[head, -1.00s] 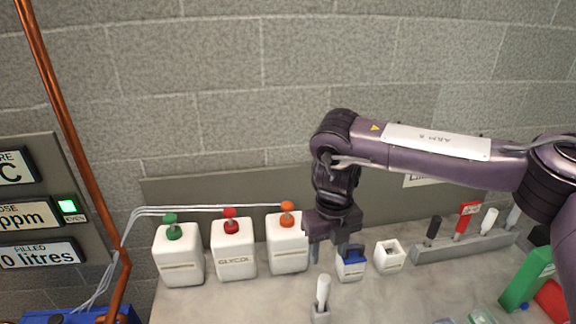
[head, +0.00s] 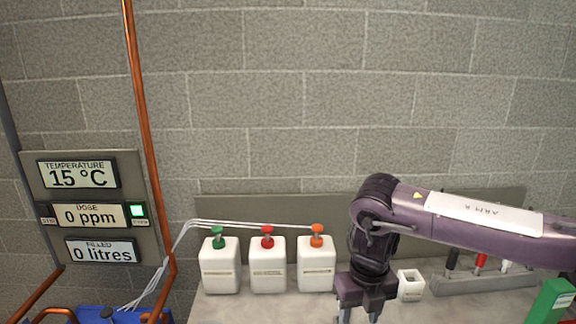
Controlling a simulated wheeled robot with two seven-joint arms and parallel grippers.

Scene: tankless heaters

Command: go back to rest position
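My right arm comes in from the right. Its gripper (head: 361,311) points down over the counter, just right of the white bottle with the orange cap (head: 317,264). The fingers are cut off by the lower picture edge, but they look spread apart. What lies between them, if anything, is out of view. My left gripper does not show.
White bottles with a green cap (head: 220,266) and a red cap (head: 268,268) stand left on the counter (head: 250,308). A small white open box (head: 411,285) and a grey tool rack (head: 485,283) are at right. A copper pipe (head: 146,130) and display panel (head: 90,205) are at left.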

